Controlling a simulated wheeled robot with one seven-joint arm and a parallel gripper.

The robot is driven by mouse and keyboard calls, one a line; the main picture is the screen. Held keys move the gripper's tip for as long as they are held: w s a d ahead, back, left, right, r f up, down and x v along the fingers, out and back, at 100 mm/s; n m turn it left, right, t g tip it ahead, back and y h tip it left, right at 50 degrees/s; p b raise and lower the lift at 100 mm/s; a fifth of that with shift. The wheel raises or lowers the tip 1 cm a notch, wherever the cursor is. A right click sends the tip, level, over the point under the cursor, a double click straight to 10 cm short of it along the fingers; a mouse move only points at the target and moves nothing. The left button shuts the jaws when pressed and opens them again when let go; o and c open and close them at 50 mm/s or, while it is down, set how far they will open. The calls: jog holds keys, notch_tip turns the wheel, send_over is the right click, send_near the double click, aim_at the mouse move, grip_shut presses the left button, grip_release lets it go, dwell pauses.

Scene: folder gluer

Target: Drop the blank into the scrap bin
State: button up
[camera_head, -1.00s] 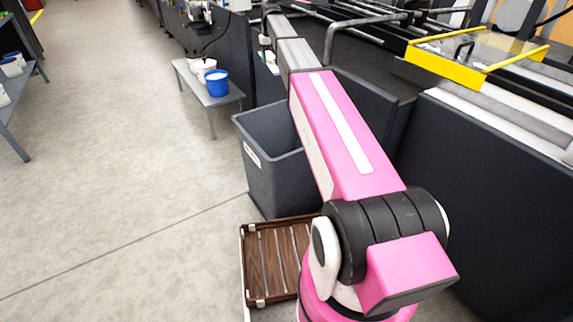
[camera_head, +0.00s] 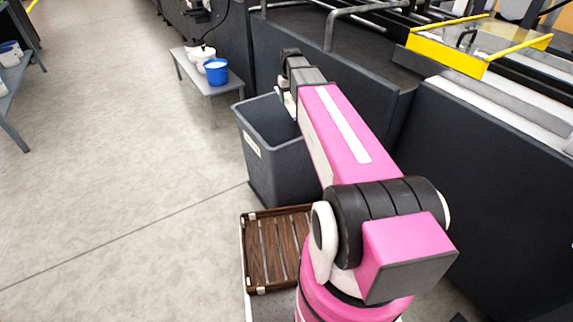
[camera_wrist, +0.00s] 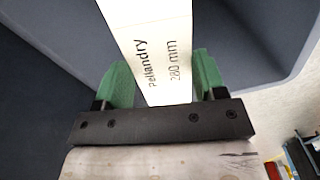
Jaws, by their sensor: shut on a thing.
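The blank (camera_wrist: 155,50) is a white flat piece printed with "280 mm" and a word I cannot read surely. It lies between the two green fingers of my gripper (camera_wrist: 162,72) in the wrist view, and its far end runs out of the top of the picture. The scrap bin (camera_head: 285,172) is a dark grey open-topped bin with a white label. In the head view my gripper (camera_head: 287,102) is small and partly hidden by my arm, at the bin's far right rim. In the wrist view bluish-grey bin walls (camera_wrist: 262,45) show behind the blank.
A dark machine side (camera_head: 490,170) with a yellow-framed guard (camera_head: 445,59) stands at the right. A low grey bench (camera_head: 222,88) with a blue bucket (camera_head: 216,72) and white pots stands beyond the bin.

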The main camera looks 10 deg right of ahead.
jog(key=shift+f, duration=2.4)
jog(key=o, duration=1)
jog(key=shift+c, duration=0.2)
jog(key=shift+r, duration=0.1)
notch_tip(320, 180, up, 11)
jog(key=shift+f, duration=0.2)
